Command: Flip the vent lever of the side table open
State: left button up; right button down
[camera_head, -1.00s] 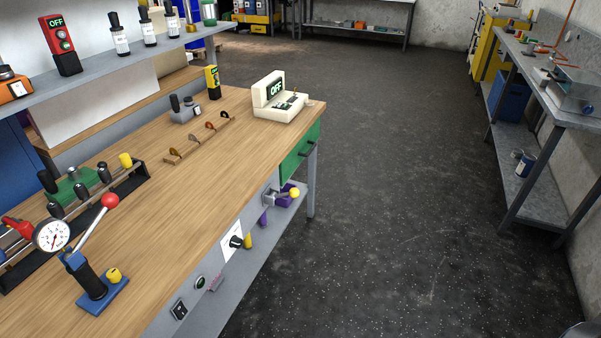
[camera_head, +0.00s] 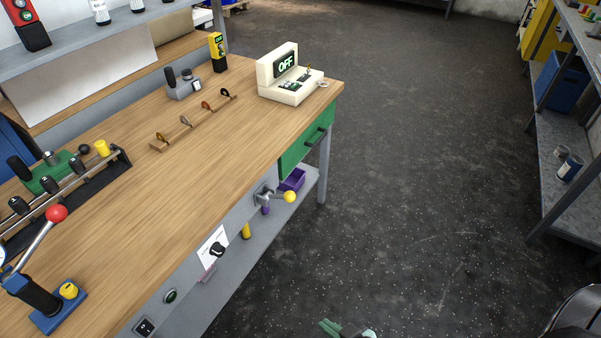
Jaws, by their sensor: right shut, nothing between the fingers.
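A lever with a yellow ball knob (camera_head: 289,197) sticks out from a metal valve-like fitting on the front panel of the wooden-topped table (camera_head: 215,150), below the green drawer. No label shows which handle is the vent lever. A second lever with a red ball (camera_head: 56,214) stands tilted on a blue base on the tabletop at the left. My right gripper (camera_head: 346,330) shows only in part, with green and grey parts at the bottom edge. It is shut and empty, below and apart from the yellow-knobbed lever. My left gripper is out of view.
A green drawer (camera_head: 307,143) and a box reading OFF (camera_head: 290,75) are at the table's far right corner. Dark floor (camera_head: 420,150) lies open between this table and the grey bench (camera_head: 560,175) at right.

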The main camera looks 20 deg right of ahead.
aim_at(289, 197)
jog(key=i+l, duration=0.2)
jog(key=l, duration=0.2)
jog(key=i+l, duration=0.2)
jog(key=l, duration=0.2)
jog(key=i+l, duration=0.2)
jog(key=l, duration=0.15)
jog(key=i+u, duration=0.05)
